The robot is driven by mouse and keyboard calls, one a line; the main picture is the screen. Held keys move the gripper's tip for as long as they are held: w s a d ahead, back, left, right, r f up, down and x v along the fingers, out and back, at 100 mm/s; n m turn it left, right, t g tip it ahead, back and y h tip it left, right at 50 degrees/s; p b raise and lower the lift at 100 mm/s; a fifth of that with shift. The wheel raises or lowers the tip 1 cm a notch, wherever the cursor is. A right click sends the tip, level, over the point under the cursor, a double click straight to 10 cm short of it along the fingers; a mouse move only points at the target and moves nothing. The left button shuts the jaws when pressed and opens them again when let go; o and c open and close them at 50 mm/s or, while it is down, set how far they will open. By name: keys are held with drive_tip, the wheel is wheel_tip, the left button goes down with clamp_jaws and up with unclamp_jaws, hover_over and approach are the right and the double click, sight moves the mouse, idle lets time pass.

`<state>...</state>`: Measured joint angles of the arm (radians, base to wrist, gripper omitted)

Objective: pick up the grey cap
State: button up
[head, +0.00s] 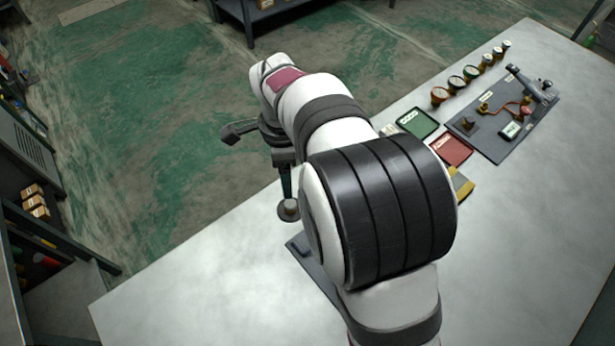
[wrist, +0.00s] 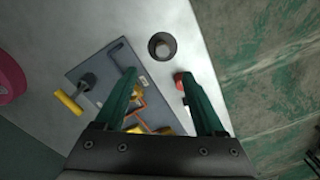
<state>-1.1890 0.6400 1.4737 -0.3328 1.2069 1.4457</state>
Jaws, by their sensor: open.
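The grey cap (wrist: 162,46) is a round, dark-rimmed piece with a lighter middle, standing on the pale table in the wrist view. It lies beyond my fingertips, roughly in line with the gap between them. My gripper (wrist: 166,72) is open and empty, with its two green fingers wide apart. In the head view a grey round piece (head: 288,208), seemingly the same cap, shows near the table's left edge, just below my gripper (head: 287,193). My arm hides much of that area. I cannot tell the exact height of the fingertips above the cap.
A grey board (wrist: 90,68) with a yellow-handled valve (wrist: 70,101) and copper pipe lies left of the cap. A red-topped piece (wrist: 180,80) is beside my right finger. The table edge is close on the right. Green (head: 417,122) and red (head: 451,149) trays lie farther off.

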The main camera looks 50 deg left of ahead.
sight(290, 203)
drive_tip(key=f, duration=1.3)
drive_tip(key=shift+w+a, duration=0.2)
drive_tip(key=shift+a, duration=0.05)
clamp_jaws()
